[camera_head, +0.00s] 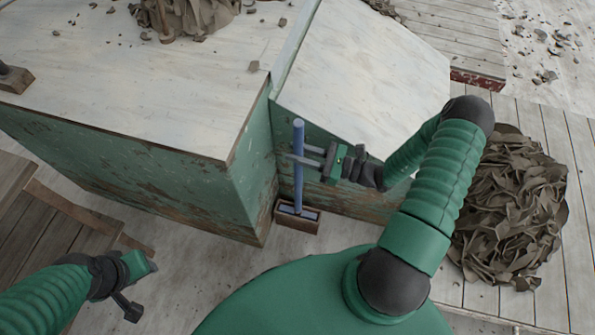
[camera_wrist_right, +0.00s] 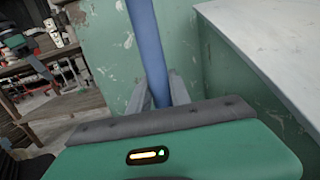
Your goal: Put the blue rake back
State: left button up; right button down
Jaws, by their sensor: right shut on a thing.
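The blue rake (camera_head: 298,171) stands nearly upright in the corner between the green cabinets, and only its blue handle shows clearly. Its lower end meets a small wooden box (camera_head: 286,222) on the floor; whether it rests inside or just above I cannot tell. My right gripper (camera_head: 303,156) is shut on the upper part of the handle. In the right wrist view the blue handle (camera_wrist_right: 147,45) rises between the fingers. My left gripper (camera_head: 136,290) is at the lower left, away from the rake; its jaw opening is not clear.
A green cabinet with a pale top (camera_head: 140,75) stands left, and another pale-topped cabinet (camera_head: 365,70) stands right of it. A large heap of clay trimmings (camera_head: 512,205) lies on the boards at right. A wooden pallet (camera_head: 45,225) is at left. Floor left of the box is clear.

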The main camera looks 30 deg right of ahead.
notch_tip(320, 180, down, 6)
jog(key=b, duration=0.2)
jog(key=shift+f, duration=0.2)
jog(key=c, duration=1.2)
grip_release()
jog(key=shift+s, duration=0.1)
